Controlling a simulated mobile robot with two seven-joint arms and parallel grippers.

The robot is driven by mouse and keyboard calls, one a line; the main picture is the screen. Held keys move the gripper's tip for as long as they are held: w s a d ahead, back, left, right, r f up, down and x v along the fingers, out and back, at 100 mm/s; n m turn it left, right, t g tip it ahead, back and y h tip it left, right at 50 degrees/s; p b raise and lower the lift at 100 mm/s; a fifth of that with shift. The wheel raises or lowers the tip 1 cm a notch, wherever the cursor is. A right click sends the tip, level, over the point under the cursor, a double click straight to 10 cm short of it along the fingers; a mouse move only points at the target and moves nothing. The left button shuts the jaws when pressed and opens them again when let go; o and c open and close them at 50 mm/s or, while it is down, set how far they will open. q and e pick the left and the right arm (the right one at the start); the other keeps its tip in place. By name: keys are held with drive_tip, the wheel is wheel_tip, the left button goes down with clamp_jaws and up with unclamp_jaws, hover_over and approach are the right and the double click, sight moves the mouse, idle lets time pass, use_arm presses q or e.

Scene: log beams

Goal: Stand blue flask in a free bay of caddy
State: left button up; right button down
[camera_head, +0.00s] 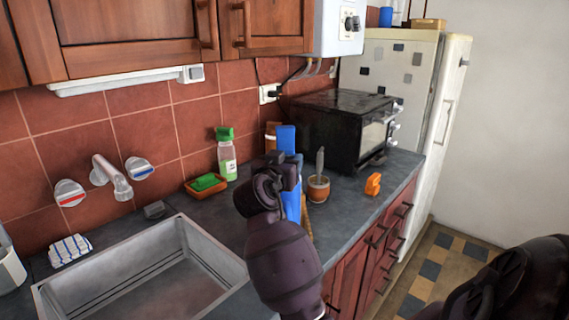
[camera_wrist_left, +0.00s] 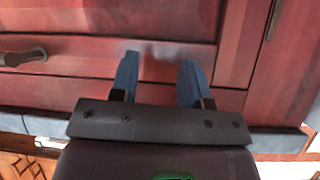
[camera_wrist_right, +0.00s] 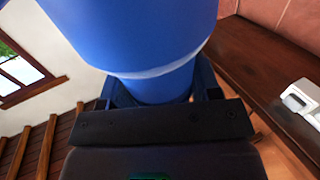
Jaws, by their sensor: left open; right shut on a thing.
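The blue flask (camera_head: 286,139) is upright in my right gripper (camera_head: 284,178), over the counter in the head view. The gripper is shut around it. In the right wrist view the flask (camera_wrist_right: 150,45) fills the upper middle, with its narrower part between the fingers. A strip of light brown wood (camera_head: 306,218) shows beside the flask's lower part; it may be part of the caddy, but my arm and the flask hide most of it. No free bay can be made out. My left gripper (camera_wrist_left: 160,82) is open and empty, facing red cabinet fronts in the left wrist view.
A soap bottle (camera_head: 227,160) and a green sponge on an orange dish (camera_head: 204,185) stand left of the flask. A brown pot (camera_head: 318,189), an orange object (camera_head: 372,184) and a black oven (camera_head: 335,130) are to the right. The sink (camera_head: 150,275) lies at front left.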

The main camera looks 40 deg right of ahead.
drive_tip(key=shift+f, duration=0.1)
drive_tip(key=shift+f, duration=0.3)
drive_tip(key=shift+f+b, duration=0.3)
drive_tip(key=shift+b, duration=0.15)
drive_tip(key=shift+c, duration=1.6)
unclamp_jaws()
